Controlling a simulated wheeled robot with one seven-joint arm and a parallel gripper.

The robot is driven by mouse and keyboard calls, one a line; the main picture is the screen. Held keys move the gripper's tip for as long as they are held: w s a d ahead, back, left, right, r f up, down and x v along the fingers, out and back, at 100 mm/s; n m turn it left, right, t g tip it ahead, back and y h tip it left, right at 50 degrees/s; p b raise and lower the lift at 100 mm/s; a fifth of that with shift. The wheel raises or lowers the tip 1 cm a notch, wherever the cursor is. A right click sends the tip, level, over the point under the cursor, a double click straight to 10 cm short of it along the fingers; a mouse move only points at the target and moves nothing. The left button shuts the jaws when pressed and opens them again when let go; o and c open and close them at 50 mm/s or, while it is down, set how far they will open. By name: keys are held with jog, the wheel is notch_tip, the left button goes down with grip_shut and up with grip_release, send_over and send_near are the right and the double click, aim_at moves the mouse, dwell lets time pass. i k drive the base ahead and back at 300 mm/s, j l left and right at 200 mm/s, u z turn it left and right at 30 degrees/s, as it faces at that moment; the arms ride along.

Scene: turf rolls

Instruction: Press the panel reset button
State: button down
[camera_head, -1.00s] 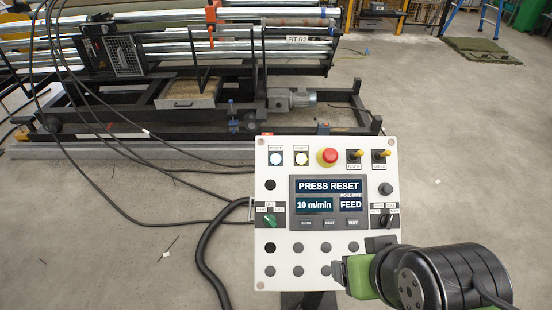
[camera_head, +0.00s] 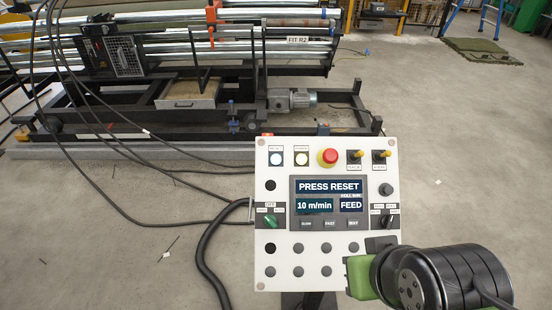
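The control panel (camera_head: 328,255) is a white upright board in the middle of the view. Its screen (camera_head: 329,187) reads "PRESS RESET", "10 m/min" and "FEED". At the top left is a round pale-blue, black-ringed button (camera_head: 275,159) under a small label too blurred to read surely. A pale-yellow button (camera_head: 301,159) sits beside it, then a red mushroom button (camera_head: 329,157) on yellow. My gripper (camera_head: 368,262) is at the panel's lower right corner, below and right of these buttons, covering that corner. Its fingers are mostly hidden, and I cannot tell whether it touches the panel.
Two yellow-tipped toggles (camera_head: 379,156) stand at the panel's top right. A green selector (camera_head: 269,221) is at its left and a black one (camera_head: 387,221) at its right. A thick black hose (camera_head: 203,255) runs left of the panel. The roller machine (camera_head: 180,110) stands behind.

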aim_at(275, 159)
jog(key=j+u, duration=0.2)
jog(key=u, duration=0.3)
jog(key=j+u, duration=0.2)
jog(key=u, duration=0.3)
jog(key=j+u, duration=0.15)
jog(key=u, duration=0.35)
jog(key=i+j+u, duration=0.15)
jog(key=u, duration=0.3)
